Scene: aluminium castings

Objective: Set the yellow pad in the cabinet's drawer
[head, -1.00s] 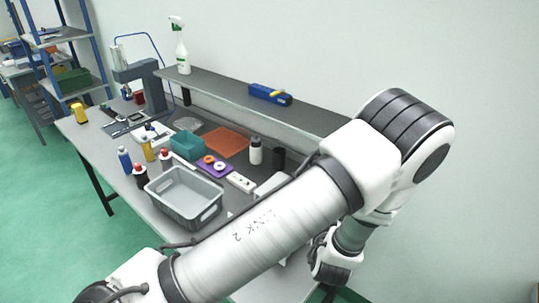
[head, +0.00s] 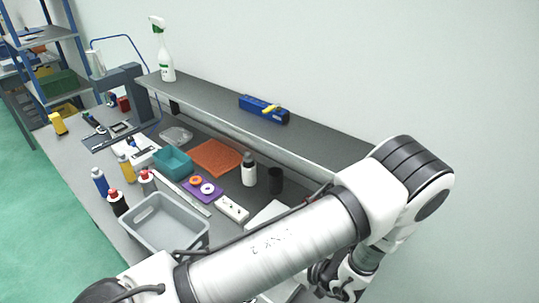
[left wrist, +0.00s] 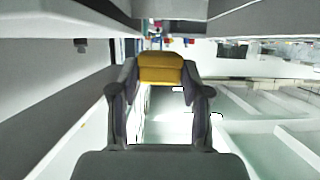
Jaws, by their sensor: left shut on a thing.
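In the left wrist view my left gripper (left wrist: 160,80) is shut on the yellow pad (left wrist: 160,68), which sits crosswise between the two dark fingertips. In the head view my left arm reaches from the lower left to the right, and the wrist hangs low behind the forearm; the fingertips and the pad are hidden there. I cannot make out the cabinet or its drawer for certain in either view. A pale surface shows below the pad between the fingers, but I cannot tell what it is. My right gripper is not in view.
The workbench holds a grey bin (head: 166,222), a teal box (head: 173,163), an orange mat (head: 215,157), a purple pad (head: 203,189) and several bottles. A raised shelf (head: 215,103) behind carries a spray bottle (head: 162,50) and a blue block (head: 262,109). Green floor lies left.

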